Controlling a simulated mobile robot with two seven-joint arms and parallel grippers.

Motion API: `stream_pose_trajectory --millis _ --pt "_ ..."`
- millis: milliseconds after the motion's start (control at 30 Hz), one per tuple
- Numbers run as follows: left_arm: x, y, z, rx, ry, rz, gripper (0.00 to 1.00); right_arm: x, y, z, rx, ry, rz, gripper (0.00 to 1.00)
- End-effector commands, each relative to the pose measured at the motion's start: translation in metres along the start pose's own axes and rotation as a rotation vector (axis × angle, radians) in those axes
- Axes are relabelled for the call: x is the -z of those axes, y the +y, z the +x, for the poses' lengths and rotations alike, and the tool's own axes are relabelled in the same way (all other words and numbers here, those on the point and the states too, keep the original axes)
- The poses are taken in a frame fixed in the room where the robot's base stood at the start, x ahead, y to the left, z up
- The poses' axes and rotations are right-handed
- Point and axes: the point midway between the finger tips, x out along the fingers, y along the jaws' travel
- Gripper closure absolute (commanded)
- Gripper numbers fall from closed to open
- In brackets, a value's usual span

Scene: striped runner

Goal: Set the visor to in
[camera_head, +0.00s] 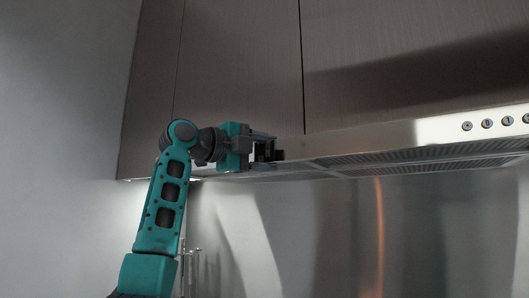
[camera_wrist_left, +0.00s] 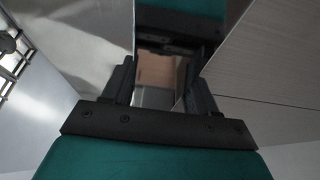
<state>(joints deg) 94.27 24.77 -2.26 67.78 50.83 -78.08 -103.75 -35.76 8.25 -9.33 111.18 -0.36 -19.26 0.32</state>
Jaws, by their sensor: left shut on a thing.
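The visor (camera_head: 440,130) is the shiny metal front strip of the range hood, below the cabinets in the head view, with round buttons at its right end. My left gripper (camera_head: 270,151) is at the visor's left end, shut on it. In the left wrist view, my left gripper (camera_wrist_left: 163,82) has its dark fingers on either side of a reflective strip, which seems to be the visor (camera_wrist_left: 158,72). The fingers hide part of the visor's left end. How far the visor sticks out from the cabinets is hard to tell. My right gripper is out of view.
Cabinet doors (camera_head: 240,65) stand directly above the hood. The hood's filter underside (camera_head: 430,155) faces down over a shiny metal backsplash (camera_head: 320,235). A plain wall (camera_head: 60,120) is at the left. A metal rack (camera_head: 190,262) shows behind my left arm.

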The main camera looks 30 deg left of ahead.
Motion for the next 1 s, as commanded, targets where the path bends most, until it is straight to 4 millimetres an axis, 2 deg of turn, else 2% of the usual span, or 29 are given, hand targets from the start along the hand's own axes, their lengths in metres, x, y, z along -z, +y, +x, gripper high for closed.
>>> stream_pose_trajectory --millis 33,67,233,500,633,767,1000 --pt "-0.001 -0.004 -0.001 0.012 -0.004 0.002 0.97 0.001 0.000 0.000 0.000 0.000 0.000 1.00" --pt "-0.001 -0.004 -0.001 0.012 -0.004 0.002 0.39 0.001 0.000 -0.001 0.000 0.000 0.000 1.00" --pt "-0.001 -0.003 -0.001 0.009 -0.003 0.001 0.23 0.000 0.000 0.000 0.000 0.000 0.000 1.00" --pt "0.000 -0.002 -0.002 0.007 -0.002 0.001 0.21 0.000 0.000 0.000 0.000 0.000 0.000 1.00" --pt "-0.001 -0.001 -0.012 0.008 -0.003 0.002 0.21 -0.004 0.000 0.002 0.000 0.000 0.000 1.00" --pt "-0.002 0.000 -0.037 0.010 -0.006 0.004 0.21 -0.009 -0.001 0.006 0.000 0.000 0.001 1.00" --pt "-0.001 -0.001 -0.090 0.011 -0.006 0.004 0.21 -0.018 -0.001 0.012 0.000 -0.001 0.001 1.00"
